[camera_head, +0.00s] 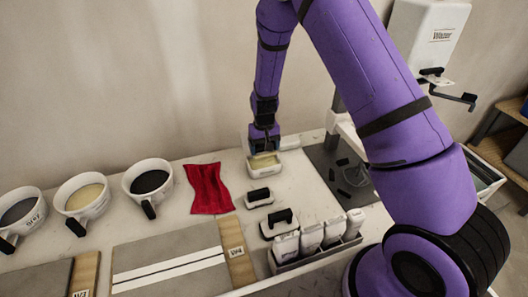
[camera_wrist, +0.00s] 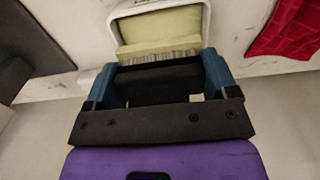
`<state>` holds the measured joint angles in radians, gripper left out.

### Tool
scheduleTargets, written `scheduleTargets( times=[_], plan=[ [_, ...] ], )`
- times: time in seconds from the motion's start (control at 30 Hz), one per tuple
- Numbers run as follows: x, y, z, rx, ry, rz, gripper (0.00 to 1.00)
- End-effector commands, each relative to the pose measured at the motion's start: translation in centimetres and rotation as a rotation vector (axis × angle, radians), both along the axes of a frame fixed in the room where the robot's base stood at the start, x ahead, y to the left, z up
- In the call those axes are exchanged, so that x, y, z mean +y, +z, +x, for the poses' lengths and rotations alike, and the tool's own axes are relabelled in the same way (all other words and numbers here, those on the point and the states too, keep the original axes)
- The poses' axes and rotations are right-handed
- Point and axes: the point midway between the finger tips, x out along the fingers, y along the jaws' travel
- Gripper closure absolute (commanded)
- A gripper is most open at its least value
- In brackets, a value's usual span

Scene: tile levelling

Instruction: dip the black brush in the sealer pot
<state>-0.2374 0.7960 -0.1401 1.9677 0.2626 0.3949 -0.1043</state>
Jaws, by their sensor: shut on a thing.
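The black brush (camera_wrist: 158,80) is between the blue fingers of my gripper (camera_wrist: 160,88) in the wrist view, with a strip of pale bristles along its far edge. The sealer pot (camera_wrist: 207,28) is a small white tub with pale yellow contents, right beyond the brush. The bristles overlap the pot's near side; I cannot tell how deep they reach. In the head view my gripper (camera_head: 264,143) points down over the pot (camera_head: 265,172), and the brush is mostly hidden there.
A red cloth (camera_head: 208,188) lies left of the pot. Two black-handled blocks (camera_head: 258,197) (camera_head: 279,223) lie in front of it, and a rack of white bottles (camera_head: 312,237) stands nearer. Several white mixing pots (camera_head: 148,181) stand at left. A dark mat (camera_head: 330,160) lies right.

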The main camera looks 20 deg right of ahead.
Motion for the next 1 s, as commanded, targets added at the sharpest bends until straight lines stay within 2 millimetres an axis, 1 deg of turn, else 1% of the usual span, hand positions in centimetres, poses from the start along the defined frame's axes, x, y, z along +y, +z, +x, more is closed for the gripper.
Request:
scheduleTargets(
  times=[0.1, 0.6, 0.77, 1.0],
  plan=[
    [0.0, 1.1, 0.1, -0.002, 0.000, 0.000, 0.44],
    [0.0, 5.3, 0.1, -0.002, 0.001, 0.000, 0.44],
    [0.0, 5.8, 0.0, -0.001, 0.001, 0.000, 0.44],
    [0.0, 5.8, 0.0, 0.000, 0.000, 0.000, 0.44]
  ],
)
